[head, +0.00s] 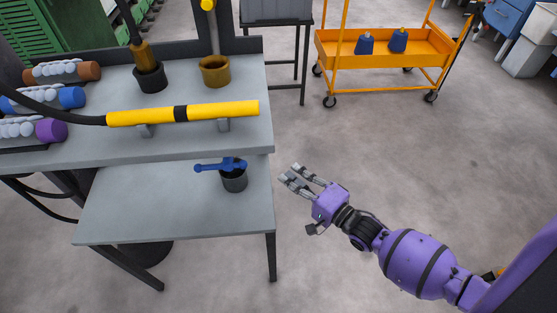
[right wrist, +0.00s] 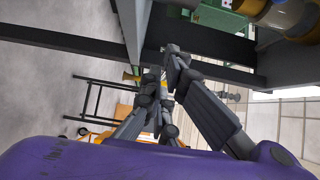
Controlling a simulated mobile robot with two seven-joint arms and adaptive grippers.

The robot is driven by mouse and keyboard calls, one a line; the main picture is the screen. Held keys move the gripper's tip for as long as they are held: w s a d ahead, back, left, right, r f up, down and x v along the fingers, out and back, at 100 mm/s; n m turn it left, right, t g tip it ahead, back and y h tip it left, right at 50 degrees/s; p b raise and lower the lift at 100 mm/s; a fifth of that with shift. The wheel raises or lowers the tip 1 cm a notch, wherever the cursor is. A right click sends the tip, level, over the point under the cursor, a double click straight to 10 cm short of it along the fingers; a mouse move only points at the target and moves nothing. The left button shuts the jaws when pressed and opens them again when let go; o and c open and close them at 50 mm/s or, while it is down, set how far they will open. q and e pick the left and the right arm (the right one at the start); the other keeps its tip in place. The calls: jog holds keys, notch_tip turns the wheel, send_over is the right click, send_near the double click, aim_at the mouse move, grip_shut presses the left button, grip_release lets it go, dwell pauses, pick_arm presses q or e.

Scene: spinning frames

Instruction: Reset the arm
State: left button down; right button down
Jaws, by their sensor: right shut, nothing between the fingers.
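My right gripper (head: 289,173) is at the end of my purple arm, in the air just right of the grey workbench's lower shelf (head: 120,215) in the head view. It is shut and holds nothing. In the right wrist view its dark finger links (right wrist: 163,72) point up from the purple wrist. A blue tool (head: 212,166) lies across a dark cup (head: 234,182) on the lower shelf, apart from the gripper. My left gripper is not in view.
The upper bench (head: 245,140) holds a yellow tube (head: 220,111), a black cup (head: 150,78), a brass cup (head: 215,72) and coloured rollers on the left. An orange cart (head: 425,68) with two blue items stands behind. Floor right of the bench is clear.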

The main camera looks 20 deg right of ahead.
jog(key=shift+s, duration=0.15)
